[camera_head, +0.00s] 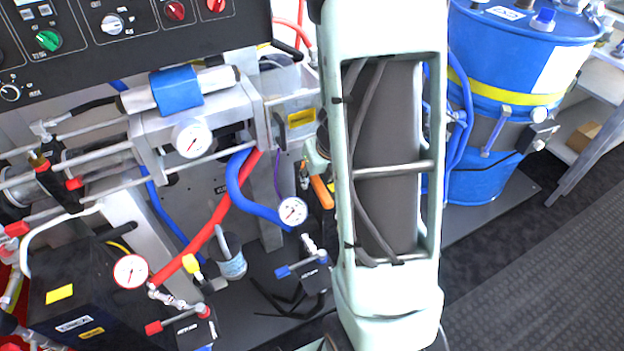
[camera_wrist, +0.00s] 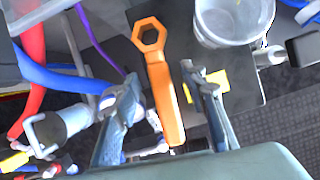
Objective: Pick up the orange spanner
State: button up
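The orange spanner (camera_wrist: 164,95) shows in the wrist view, its hexagonal ring end at the top and its handle running down between my fingers. In the head view only a short orange piece of the spanner (camera_head: 321,192) shows at the left edge of my arm. My gripper (camera_wrist: 160,74) is open, one finger on each side of the handle, with gaps visible on both sides. I cannot tell how far the spanner lies beyond the fingertips.
A clear container (camera_wrist: 234,22) stands right of the spanner's ring. Blue hoses (camera_wrist: 62,78) and a grey cylindrical fitting (camera_wrist: 62,124) lie left of my fingers. In the head view, gauges and hoses crowd the left, and a blue drum (camera_head: 505,100) stands at right. Dark floor is open at lower right.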

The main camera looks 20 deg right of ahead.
grip_shut()
dwell(0.5)
